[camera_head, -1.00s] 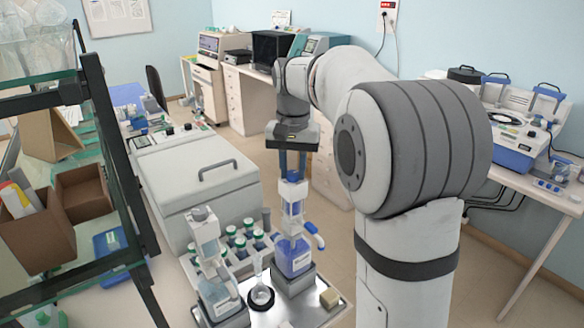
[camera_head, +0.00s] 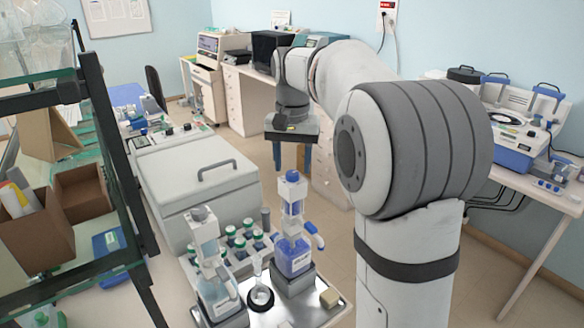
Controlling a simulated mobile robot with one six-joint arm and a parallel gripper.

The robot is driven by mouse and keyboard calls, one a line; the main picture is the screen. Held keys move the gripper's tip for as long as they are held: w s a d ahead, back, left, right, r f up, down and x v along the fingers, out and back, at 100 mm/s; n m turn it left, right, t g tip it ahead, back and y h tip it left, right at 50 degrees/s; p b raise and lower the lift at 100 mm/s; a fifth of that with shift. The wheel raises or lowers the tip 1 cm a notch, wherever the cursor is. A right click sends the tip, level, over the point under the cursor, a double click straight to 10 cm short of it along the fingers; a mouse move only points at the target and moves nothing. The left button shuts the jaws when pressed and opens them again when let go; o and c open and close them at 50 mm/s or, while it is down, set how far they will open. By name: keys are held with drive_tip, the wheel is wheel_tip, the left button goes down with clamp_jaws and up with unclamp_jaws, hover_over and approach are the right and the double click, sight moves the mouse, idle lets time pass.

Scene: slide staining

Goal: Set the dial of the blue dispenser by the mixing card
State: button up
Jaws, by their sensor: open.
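The blue dispenser (camera_head: 293,258) stands upright on a dark base on the metal tray (camera_head: 318,315), with a blue top and a blue handle or spout at its right side. The dial's setting is too small to read. My gripper (camera_head: 290,160) hangs above and slightly behind the dispenser's top, pointing down, apart from it. Its jaws are open and empty. A second, pale dispenser (camera_head: 216,285) stands to the left on its own dark base. I cannot make out the mixing card for sure.
A clear flask (camera_head: 259,285) in a black ring stands between the dispensers. Several green-capped bottles (camera_head: 240,240) stand behind it. A large grey box (camera_head: 195,185) with a handle is at left.

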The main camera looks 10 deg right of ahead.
sight(293, 173)
wheel_tip(293, 173, up, 6)
drive_tip(key=shift+r, duration=0.1)
idle(0.4)
drive_tip(key=s+f+n+t+b, duration=0.1)
drive_tip(key=s+f+n+b, duration=0.1)
drive_tip(key=s+f, duration=0.8)
drive_tip(key=s+f+n+t+b, duration=0.2)
drive_tip(key=s+f, duration=0.8)
drive_tip(key=s, duration=0.5)
drive_tip(key=shift+a+f+n, duration=0.15)
drive_tip(key=shift+a+n, duration=0.1)
drive_tip(key=shift+n, duration=0.05)
drive_tip(key=shift+s, duration=0.1)
drive_tip(key=shift+c, duration=0.2)
